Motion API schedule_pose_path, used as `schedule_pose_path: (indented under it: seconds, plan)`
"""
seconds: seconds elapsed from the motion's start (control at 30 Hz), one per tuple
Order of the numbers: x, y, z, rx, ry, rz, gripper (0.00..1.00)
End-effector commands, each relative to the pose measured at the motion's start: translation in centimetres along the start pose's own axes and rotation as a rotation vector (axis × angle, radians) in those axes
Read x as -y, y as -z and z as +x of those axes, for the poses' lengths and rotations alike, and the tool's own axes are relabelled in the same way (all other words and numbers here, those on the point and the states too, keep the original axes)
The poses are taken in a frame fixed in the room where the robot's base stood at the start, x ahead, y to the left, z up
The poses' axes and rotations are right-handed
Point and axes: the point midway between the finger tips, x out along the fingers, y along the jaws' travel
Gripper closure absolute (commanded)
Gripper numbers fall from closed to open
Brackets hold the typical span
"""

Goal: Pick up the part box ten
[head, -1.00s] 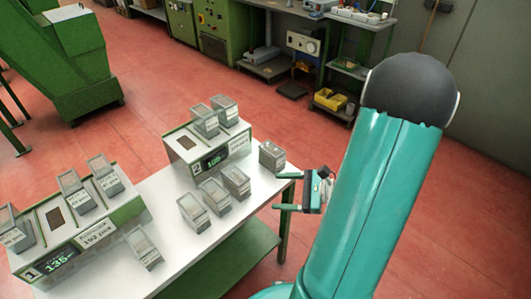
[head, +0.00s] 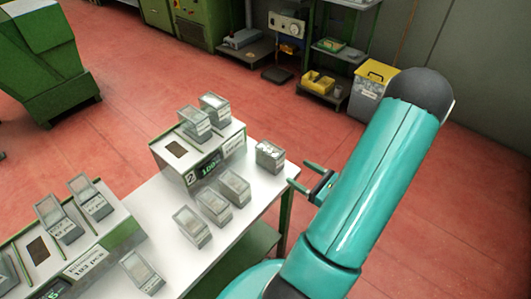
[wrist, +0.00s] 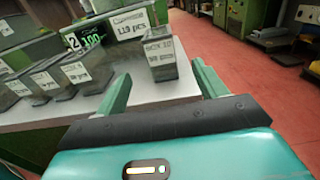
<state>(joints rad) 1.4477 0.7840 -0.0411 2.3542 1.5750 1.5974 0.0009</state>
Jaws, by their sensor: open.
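Part box ten (head: 270,156), a small grey box with a clear top, stands upright at the right edge of the white table. In the wrist view its label reads "BOX 10" (wrist: 160,55), and it stands ahead, between the lines of my two fingers. My gripper (head: 298,173) is open and empty, just off the table's right edge. Its green fingers point towards the box with a gap left between. In the wrist view the open fingers (wrist: 162,75) show on either side, short of the box.
The white table (head: 165,208) also holds several similar boxes (head: 213,205) left of box ten. A green-and-white station marked 2 (head: 190,160) stands behind them, with boxes on top. Another station (head: 85,255) is at the left. Red floor lies free right of the table.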

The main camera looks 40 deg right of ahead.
Motion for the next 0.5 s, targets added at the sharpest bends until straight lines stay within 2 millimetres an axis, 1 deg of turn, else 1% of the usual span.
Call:
schedule_pose_path:
  seconds: [0.07, 0.17, 0.5]
  plan:
    - [0.1, 0.1, 0.0, 0.003, 0.007, 0.004, 0.29]
    - [0.0, 0.1, 0.8, 0.003, 0.006, 0.003, 0.29]
    - [0.0, 0.1, 6.8, 0.003, 0.003, 0.003, 0.29]
